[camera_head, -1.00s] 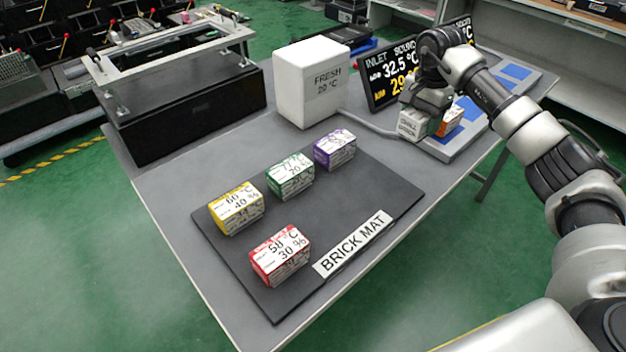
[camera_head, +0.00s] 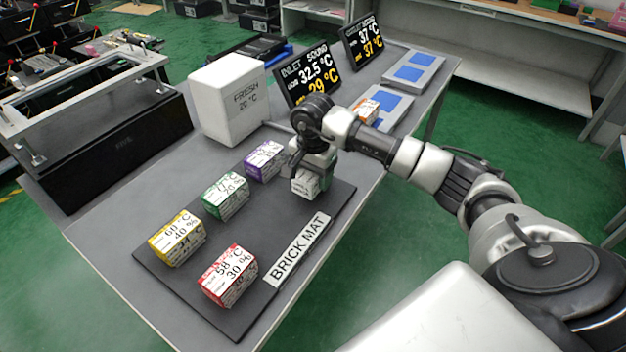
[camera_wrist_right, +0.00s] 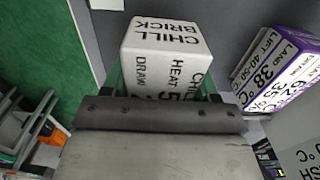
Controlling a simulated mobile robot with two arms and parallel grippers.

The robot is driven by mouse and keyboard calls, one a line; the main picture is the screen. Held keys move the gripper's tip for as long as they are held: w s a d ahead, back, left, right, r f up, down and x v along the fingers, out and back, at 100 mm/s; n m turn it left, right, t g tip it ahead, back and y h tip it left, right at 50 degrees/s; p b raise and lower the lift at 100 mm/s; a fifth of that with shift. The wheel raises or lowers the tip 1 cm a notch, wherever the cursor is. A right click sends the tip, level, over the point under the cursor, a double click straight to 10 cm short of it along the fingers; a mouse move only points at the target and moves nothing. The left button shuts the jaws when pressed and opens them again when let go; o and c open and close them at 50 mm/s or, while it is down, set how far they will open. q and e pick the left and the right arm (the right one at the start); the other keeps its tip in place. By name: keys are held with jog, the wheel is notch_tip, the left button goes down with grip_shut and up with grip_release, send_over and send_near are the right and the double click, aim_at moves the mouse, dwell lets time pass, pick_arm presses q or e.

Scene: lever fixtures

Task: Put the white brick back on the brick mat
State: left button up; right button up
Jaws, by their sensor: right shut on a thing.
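The white brick (camera_head: 305,185), marked "CHILL BRICK", is between the fingers of my right gripper (camera_head: 309,172). My right gripper is shut on it. In the right wrist view the white brick (camera_wrist_right: 165,45) shows between the fingers (camera_wrist_right: 165,88), with its lower part hidden by the gripper body. The brick is over the far right part of the dark brick mat (camera_head: 265,218); I cannot tell whether it touches the mat. My left gripper is not in view.
A purple brick (camera_head: 265,160), a green brick (camera_head: 226,195), a yellow brick (camera_head: 176,238) and a red brick (camera_head: 228,275) stand on the mat. The white "FRESH" box (camera_head: 228,98) stands behind. An orange brick (camera_head: 367,110) sits on a blue-marked plate (camera_head: 395,106). The mat's middle is bare.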

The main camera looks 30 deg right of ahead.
notch_tip(320, 180, down, 2)
jog(key=shift+f, duration=0.15)
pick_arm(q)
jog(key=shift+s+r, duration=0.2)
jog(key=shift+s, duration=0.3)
pick_arm(e)
jog(key=o, duration=0.7)
jog(key=shift+f, duration=0.2)
jog(key=o, duration=0.5)
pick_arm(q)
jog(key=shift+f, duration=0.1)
pick_arm(e)
jog(key=shift+r, duration=0.1)
